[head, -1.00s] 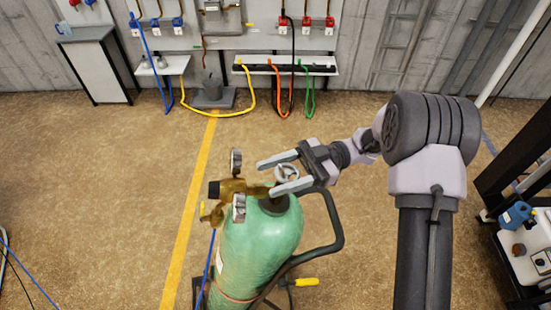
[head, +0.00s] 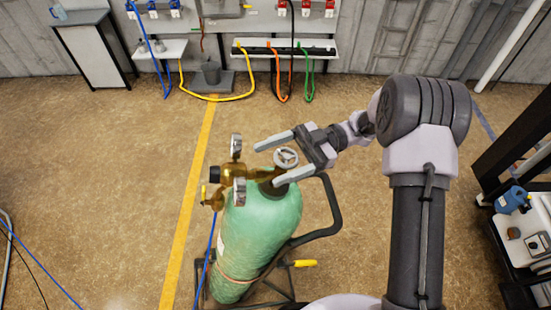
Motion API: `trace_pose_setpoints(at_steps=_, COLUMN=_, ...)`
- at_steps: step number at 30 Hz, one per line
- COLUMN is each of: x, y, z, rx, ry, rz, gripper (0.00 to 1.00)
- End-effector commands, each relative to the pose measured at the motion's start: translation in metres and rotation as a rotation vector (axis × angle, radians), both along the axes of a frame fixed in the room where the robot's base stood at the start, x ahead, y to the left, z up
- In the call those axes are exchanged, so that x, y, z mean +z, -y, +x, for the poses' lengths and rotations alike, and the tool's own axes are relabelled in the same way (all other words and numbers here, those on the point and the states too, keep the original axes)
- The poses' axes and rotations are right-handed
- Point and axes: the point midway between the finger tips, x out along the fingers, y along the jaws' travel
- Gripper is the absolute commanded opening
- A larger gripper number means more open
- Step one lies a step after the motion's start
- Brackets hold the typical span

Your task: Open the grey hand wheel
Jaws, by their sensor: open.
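The grey hand wheel (head: 286,157) sits on top of the valve of a green gas cylinder (head: 258,229). A brass regulator (head: 236,181) with two gauges is fixed to the valve, left of the wheel. My gripper (head: 268,163) is open, coming in from the right. Its two fingers point left, one on the far side of the wheel and one on the near side. The wheel shows between the fingers in the picture. I cannot tell whether the fingers are at the wheel's height or touch it.
The cylinder stands on a dark cart with a curved handle (head: 334,218) on its right. A blue hose runs down from the regulator. A bench (head: 529,230) with tools stands at the right. The floor between cylinder and back wall is clear.

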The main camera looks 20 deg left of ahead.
Motion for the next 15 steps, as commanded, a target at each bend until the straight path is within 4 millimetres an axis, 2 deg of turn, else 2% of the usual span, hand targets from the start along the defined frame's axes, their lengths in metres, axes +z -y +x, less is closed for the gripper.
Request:
trace_pose_setpoints(at_steps=3, x=0.000, y=0.005, z=0.005, rx=-0.003, ry=0.000, rz=0.001, gripper=0.76)
trace_pose_setpoints(at_steps=9, x=-0.002, y=0.038, z=0.034, rx=-0.003, ry=0.000, rz=0.001, gripper=0.76)
trace_pose_setpoints(at_steps=15, x=-0.003, y=0.055, z=0.050, rx=0.000, ry=0.000, rz=0.000, gripper=0.76)
